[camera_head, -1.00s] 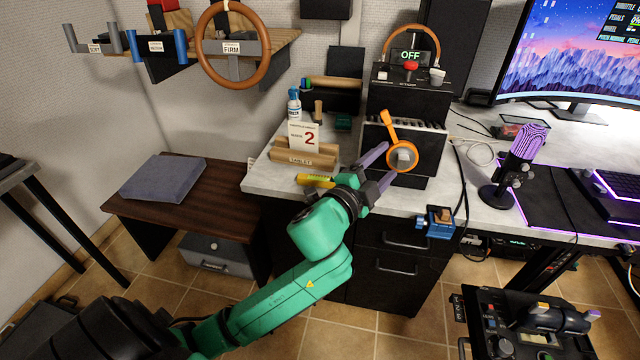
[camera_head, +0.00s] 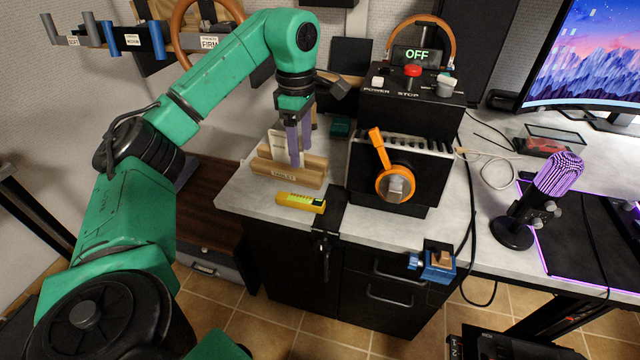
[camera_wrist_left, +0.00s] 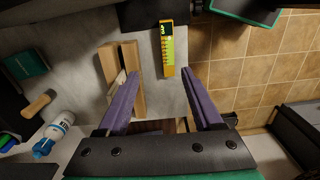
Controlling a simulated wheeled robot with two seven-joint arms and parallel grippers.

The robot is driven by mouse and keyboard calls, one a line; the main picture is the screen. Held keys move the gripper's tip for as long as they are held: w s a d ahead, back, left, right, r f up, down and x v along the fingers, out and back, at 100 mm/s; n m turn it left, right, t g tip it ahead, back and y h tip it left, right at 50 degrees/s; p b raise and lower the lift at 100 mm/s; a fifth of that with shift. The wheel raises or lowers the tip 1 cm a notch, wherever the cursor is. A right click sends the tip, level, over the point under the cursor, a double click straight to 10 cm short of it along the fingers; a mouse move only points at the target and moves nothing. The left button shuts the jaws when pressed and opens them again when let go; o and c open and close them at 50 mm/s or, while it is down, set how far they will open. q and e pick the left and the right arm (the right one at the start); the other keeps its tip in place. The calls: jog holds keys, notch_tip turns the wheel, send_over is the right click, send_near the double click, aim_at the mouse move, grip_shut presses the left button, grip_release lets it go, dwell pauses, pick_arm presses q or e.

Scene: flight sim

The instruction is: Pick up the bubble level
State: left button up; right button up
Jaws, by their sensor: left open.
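The bubble level (camera_head: 301,202) is a small yellow bar with a green and dark end. It lies flat on the grey counter near its front edge, and also shows in the left wrist view (camera_wrist_left: 168,52) at top centre. My left gripper (camera_head: 299,156) has purple fingers pointing down over the wooden tablet stand, behind the level and apart from it. In the left wrist view the fingers (camera_wrist_left: 160,74) are spread with nothing between them, and the level lies beyond the tips. My right gripper is not in view.
The wooden tablet stand (camera_head: 286,174) stands close behind the level. To the right is a black box with an orange lever (camera_head: 381,150). A blue clamp-like object (camera_head: 437,262) sits at the counter's front edge. The grey counter (camera_head: 385,226) is bare there.

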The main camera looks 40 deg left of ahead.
aim_at(300, 199)
pick_arm(q)
jog(key=f+b, duration=0.1)
jog(key=s+f+b, duration=0.1)
jog(key=f, duration=0.1)
jog(key=s+f+b, duration=0.1)
jog(key=shift+a+f, duration=0.1)
jog(key=shift+f, duration=0.3)
notch_tip(300, 199, down, 3)
jog(key=shift+a+f, duration=0.1)
jog(key=f, duration=0.3)
jog(key=f+b, duration=0.1)
jog(key=f, duration=0.1)
jog(key=shift+d, duration=0.25)
jog(key=shift+f, duration=0.25)
jog(key=shift+w, duration=0.1)
jog(key=shift+c, duration=0.6)
grip_shut()
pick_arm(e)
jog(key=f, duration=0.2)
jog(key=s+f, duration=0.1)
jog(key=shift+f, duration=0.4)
